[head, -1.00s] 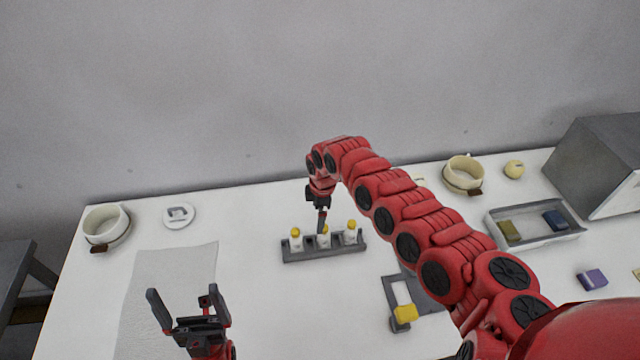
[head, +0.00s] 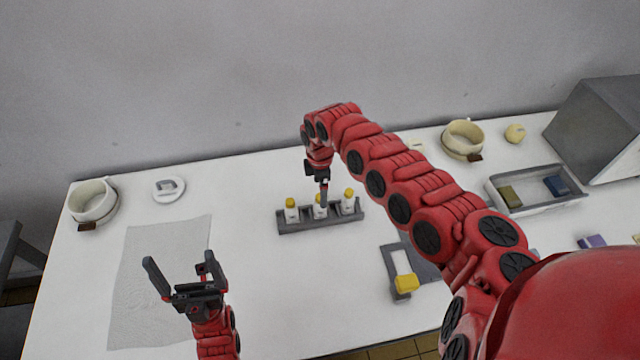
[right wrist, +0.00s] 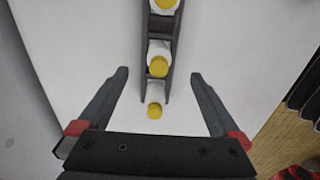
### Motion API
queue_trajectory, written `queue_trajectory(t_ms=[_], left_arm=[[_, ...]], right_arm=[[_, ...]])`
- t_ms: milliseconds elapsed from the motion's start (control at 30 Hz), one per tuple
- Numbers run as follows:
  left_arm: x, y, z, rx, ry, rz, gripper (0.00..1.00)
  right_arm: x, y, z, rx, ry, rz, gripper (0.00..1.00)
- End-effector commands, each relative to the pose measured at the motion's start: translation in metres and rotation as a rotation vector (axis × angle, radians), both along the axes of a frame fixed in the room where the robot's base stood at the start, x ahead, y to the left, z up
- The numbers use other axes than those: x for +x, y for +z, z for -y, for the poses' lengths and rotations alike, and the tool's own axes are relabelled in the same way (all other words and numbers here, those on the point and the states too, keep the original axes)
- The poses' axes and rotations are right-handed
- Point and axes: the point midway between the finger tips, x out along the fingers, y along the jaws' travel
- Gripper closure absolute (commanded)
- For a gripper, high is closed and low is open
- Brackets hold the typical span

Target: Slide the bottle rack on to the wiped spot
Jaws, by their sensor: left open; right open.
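The bottle rack (head: 327,223) is a narrow dark grey holder near the middle of the table. It holds several white bottles with yellow caps (head: 291,203). My right gripper (head: 323,193) points down at the rack, by the middle bottle, and partly hides it. In the right wrist view its open fingers (right wrist: 159,76) stand on either side of the rack's line, with nothing clamped; contact cannot be told. I cannot make out a wiped spot for certain.
Cream pots stand at the back left (head: 92,202) and back right (head: 462,139). A white round item (head: 169,188) lies near the left pot. A grey tray (head: 545,201) and a grey box (head: 597,130) are right. Table between patch and rack is clear.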

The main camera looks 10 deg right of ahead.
Motion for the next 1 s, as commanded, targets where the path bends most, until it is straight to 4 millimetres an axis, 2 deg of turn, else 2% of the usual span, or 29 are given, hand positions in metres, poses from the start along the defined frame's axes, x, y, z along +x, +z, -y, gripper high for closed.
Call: queue_trajectory(t_ms=[33,100,300,500,700,1000], left_arm=[[0.0,-0.016,0.0,0.0,0.0,0.0,0.0],[0.0,-0.026,0.0,0.0,0.0,0.0,0.0],[0.0,-0.056,0.0,0.0,0.0,0.0,0.0],[0.0,-0.081,0.0,0.0,0.0,0.0,0.0],[0.0,-0.092,0.0,0.0,0.0,0.0,0.0],[0.0,-0.092,0.0,0.0,0.0,0.0,0.0]], right_arm=[[0.0,-0.019,0.0,0.001,-0.001,-0.001,0.0],[0.0,-0.033,0.0,0.001,-0.001,-0.001,0.0],[0.0,-0.074,-0.001,0.003,-0.001,-0.001,0.0],[0.001,-0.105,0.0,0.001,-0.001,0.003,0.0],[0.001,-0.118,-0.001,0.001,0.0,0.003,0.0],[0.001,-0.12,0.0,0.001,-0.001,0.002,0.0]])
